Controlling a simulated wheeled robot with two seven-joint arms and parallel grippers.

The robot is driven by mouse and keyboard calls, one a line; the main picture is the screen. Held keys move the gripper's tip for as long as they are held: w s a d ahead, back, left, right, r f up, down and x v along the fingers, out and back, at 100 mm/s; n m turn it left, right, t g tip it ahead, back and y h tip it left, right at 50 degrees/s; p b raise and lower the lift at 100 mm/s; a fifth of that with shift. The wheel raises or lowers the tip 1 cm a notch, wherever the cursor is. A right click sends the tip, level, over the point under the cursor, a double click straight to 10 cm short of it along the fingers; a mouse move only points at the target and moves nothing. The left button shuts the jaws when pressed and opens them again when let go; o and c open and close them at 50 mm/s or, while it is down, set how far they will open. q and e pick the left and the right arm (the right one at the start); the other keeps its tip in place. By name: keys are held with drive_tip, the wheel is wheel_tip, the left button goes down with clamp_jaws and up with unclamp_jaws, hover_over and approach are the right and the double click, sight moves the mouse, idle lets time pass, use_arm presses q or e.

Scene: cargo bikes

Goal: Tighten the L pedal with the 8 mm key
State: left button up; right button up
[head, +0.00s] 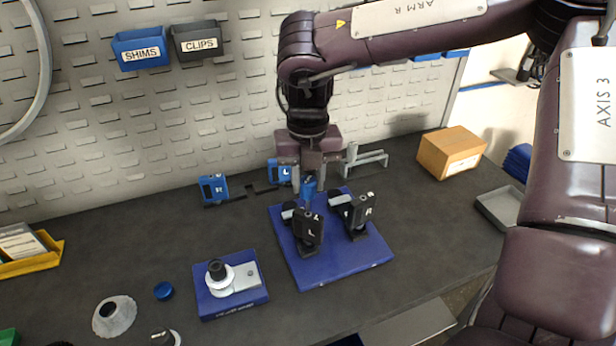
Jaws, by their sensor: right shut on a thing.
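My right gripper (309,172) points down over the back of a blue base plate (340,272). It is shut on a small blue tool (309,188), which may be the 8 mm key; its lower end is hard to make out. Just in front of the tool stands a black block marked L (309,228) on the plate. A black block marked R (361,212) stands to its right. I cannot tell whether the tool touches the L block. My left gripper is not in view.
Behind are a blue piece marked R (213,188), another marked L (280,171) and a grey stand (365,160). A blue fixture (234,309) sits front left. A cardboard box (452,152) and grey tray (500,208) are right.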

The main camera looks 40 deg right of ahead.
use_arm(q)
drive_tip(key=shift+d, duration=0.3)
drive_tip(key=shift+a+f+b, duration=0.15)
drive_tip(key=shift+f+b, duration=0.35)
drive_tip(key=shift+b, duration=0.05)
use_arm(e)
drive_tip(key=shift+f, duration=0.5)
idle(0.5)
idle(0.3)
drive_tip(key=shift+o, duration=1.2)
clamp_jaws()
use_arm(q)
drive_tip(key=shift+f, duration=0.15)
